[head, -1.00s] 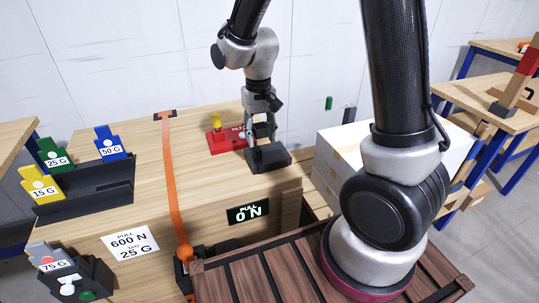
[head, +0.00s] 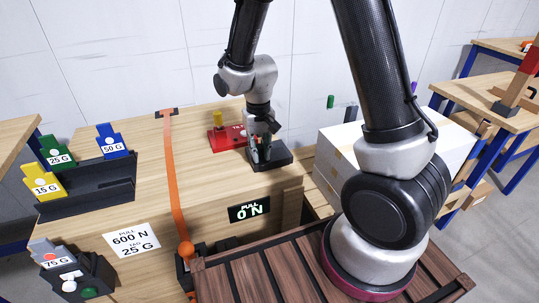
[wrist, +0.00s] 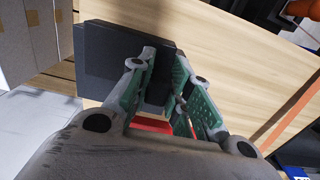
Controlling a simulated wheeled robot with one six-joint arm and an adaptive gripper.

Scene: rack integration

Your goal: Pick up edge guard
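The edge guard appears to be the dark grey, angular piece (head: 275,158) on the wooden table, near its right end. It also shows in the wrist view (wrist: 105,60), with a flat part and a raised part. My gripper (head: 262,155) is low over it, pointing down. In the wrist view, the green-padded fingers (wrist: 164,60) are apart, with part of the dark piece between them. I cannot tell whether either pad touches it. The fingers hide some of the piece.
An orange strap (head: 173,170) crosses the table to the left. White-topped boxes (head: 345,145) stand close on the right. A dark rack (head: 90,185) with coloured tags is at the left.

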